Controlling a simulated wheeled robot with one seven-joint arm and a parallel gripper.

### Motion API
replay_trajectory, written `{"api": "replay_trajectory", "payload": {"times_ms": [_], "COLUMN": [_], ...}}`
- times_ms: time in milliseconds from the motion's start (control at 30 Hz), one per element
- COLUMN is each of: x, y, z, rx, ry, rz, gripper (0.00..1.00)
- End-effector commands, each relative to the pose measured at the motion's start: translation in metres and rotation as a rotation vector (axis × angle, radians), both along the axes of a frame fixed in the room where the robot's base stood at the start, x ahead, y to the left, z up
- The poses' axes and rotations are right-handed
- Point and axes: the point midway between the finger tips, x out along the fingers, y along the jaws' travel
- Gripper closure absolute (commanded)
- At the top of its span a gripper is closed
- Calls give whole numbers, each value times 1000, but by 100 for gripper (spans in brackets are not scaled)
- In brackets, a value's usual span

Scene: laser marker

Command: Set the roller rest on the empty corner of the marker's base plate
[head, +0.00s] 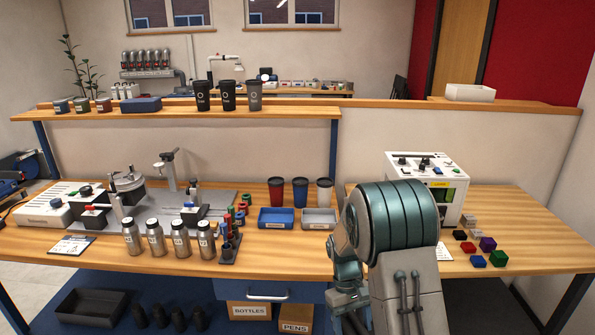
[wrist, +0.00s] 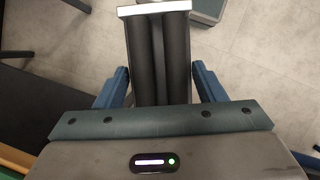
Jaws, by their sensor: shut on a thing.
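My gripper (wrist: 161,82) is shut on the roller rest (wrist: 176,45). The rest shows two dark parallel rollers and a pale metal end plate, and it sticks out beyond the blue fingers; its near end is hidden by my gripper. In the head view, neither the fingers nor the rest can be seen; my arm stands at the front right. The marker's grey base plate (head: 222,197) lies on the left of the bench. The plate's back right part looks bare.
Several steel bottles (head: 155,240) and a pen rack (head: 230,242) stand before the plate. Cups (head: 276,190) and blue and grey trays (head: 276,218) are to its right. A white controller (head: 45,207) is at left. Pale tiled floor (wrist: 265,60) lies below my gripper.

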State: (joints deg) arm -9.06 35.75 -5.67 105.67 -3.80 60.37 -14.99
Motion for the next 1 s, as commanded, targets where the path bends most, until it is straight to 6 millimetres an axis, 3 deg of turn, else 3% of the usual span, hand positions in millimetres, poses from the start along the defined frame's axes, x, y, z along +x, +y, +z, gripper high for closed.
{"api": "replay_trajectory", "payload": {"times_ms": [100,300,1000], "x": [5,8,8], "y": [-7,-11,-10], "z": [-21,-38,-40], "rx": [0,-1,-1], "ry": [1,0,-2], "rz": [-195,-360,-370], "gripper": [78,78,78]}}
